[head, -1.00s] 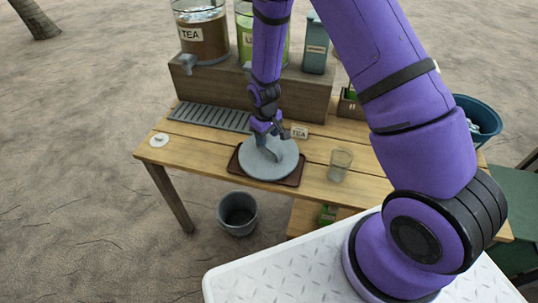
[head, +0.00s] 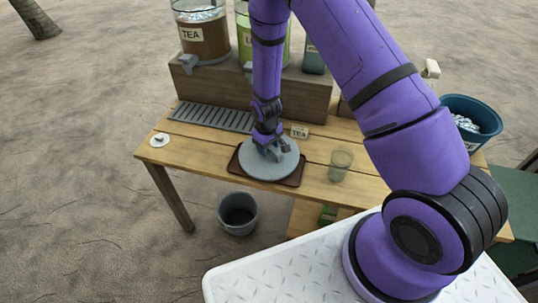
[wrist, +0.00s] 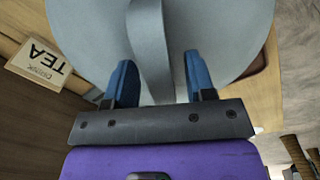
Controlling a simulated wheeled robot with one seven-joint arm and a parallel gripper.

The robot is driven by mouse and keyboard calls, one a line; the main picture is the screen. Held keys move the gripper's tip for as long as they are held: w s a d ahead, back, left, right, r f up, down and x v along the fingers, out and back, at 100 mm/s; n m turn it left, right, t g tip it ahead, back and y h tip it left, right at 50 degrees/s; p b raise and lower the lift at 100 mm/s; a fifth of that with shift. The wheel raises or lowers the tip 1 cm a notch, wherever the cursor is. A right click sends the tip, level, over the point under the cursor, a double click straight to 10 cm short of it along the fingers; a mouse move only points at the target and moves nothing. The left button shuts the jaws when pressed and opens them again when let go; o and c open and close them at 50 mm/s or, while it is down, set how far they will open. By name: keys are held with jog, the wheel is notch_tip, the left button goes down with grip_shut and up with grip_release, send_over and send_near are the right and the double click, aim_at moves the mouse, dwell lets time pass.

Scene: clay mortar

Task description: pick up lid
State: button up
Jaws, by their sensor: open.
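The lid (head: 258,170) is a round grey disc with a raised strap-like handle, lying on a dark brown tray (head: 294,183) on the wooden table. In the wrist view the lid (wrist: 215,40) fills the upper middle, and its handle (wrist: 148,45) runs down between the fingers. My gripper (head: 275,152) is over the lid at its handle. In the wrist view my gripper (wrist: 160,80) is open, with one blue-tipped finger on each side of the handle and gaps between. Whether the fingertips touch the lid is unclear.
A clear glass (head: 340,164) is to the right. A small white disc (head: 159,140) lies at the table's left corner. Drink dispensers (head: 203,35) stand on a wooden riser behind. A grey bucket (head: 238,213) is on the ground.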

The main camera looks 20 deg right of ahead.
jog(key=shift+f, duration=0.25)
dwell(0.4)
grip_shut()
